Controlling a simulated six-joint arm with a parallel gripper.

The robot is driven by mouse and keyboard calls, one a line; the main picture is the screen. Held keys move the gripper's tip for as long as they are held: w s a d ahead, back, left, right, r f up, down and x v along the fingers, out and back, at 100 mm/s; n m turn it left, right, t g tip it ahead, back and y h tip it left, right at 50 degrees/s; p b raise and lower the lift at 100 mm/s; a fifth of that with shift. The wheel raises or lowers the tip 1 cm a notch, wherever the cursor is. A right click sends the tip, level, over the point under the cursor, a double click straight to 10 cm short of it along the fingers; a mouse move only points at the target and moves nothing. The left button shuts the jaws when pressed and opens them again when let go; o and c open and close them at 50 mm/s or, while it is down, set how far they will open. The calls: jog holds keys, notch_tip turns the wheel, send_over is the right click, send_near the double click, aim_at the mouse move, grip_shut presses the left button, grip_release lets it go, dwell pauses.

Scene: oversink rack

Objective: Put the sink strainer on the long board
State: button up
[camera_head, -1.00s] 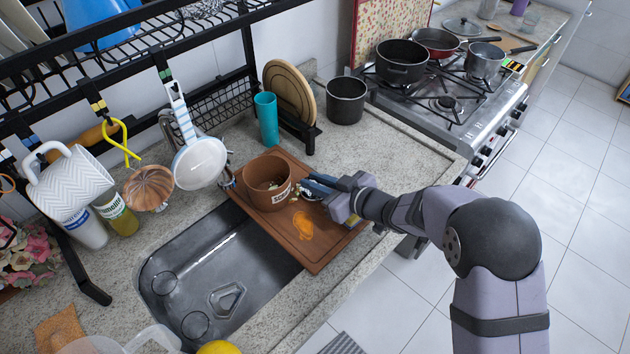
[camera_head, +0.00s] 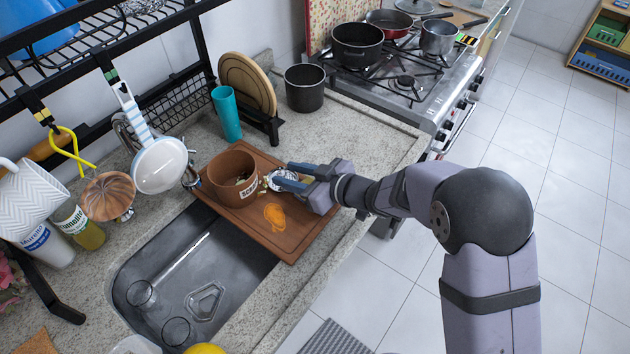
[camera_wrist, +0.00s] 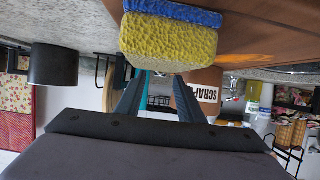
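The sink strainer appears to be the small silver round thing (camera_head: 284,177) at my fingertips, beside the brown SCRAPS pot; the fingers partly cover it. The long board (camera_head: 275,238) is brown with an orange patch and lies across one end of the sink. My gripper (camera_head: 284,178) is low over the board's right side, its two fingers apart. In the wrist view my gripper (camera_wrist: 157,85) also shows spread fingers, with their tips behind a yellow and blue sponge (camera_wrist: 168,42). The strainer cannot be made out there. I cannot tell whether it rests on the board.
The SCRAPS pot (camera_head: 232,172) stands on the board left of my fingers. The sink (camera_head: 190,270) opens to the left, with glasses in it. A teal cup (camera_head: 226,113), a dark pot (camera_head: 304,88) and the stove (camera_head: 410,85) are behind. Counter right of the board is clear.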

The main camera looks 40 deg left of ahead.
jog(key=b+v, duration=0.1)
jog(key=v, duration=0.8)
jog(key=w+d+t, duration=0.1)
jog(key=w, duration=0.1)
jog(key=w+d+m+t, duration=0.1)
jog(key=w, duration=0.1)
jog(key=w+d+m+t+h, duration=0.1)
jog(key=d, duration=0.1)
jog(key=shift+w+f, duration=0.1)
jog(key=shift+w, duration=0.3)
jog(key=w+d+f+m+t+h, duration=0.1)
jog(key=w+d+m+t+h, duration=0.15)
jog(key=d, duration=0.55)
jog(key=w+d+f+m+t+h, duration=0.1)
jog(key=w+d+m+h, duration=0.25)
jog(key=d, duration=0.55)
jog(key=w+d+f+m+t+h, duration=0.1)
jog(key=w+d+m+h, duration=0.15)
jog(key=d, duration=0.55)
jog(key=s+d+f+m+g+h, duration=0.2)
jog(key=s+d+m+h, duration=0.3)
jog(key=d, duration=0.6)
jog(key=s+d+m+g, duration=0.1)
jog(key=s+d+g, duration=0.1)
jog(key=s, duration=0.6)
jog(key=s+d+f+m+g+y, duration=0.1)
jog(key=s+d+g, duration=0.1)
jog(key=s, duration=0.6)
jog(key=shift+s+g, duration=0.3)
jog(key=shift+g, duration=0.45)
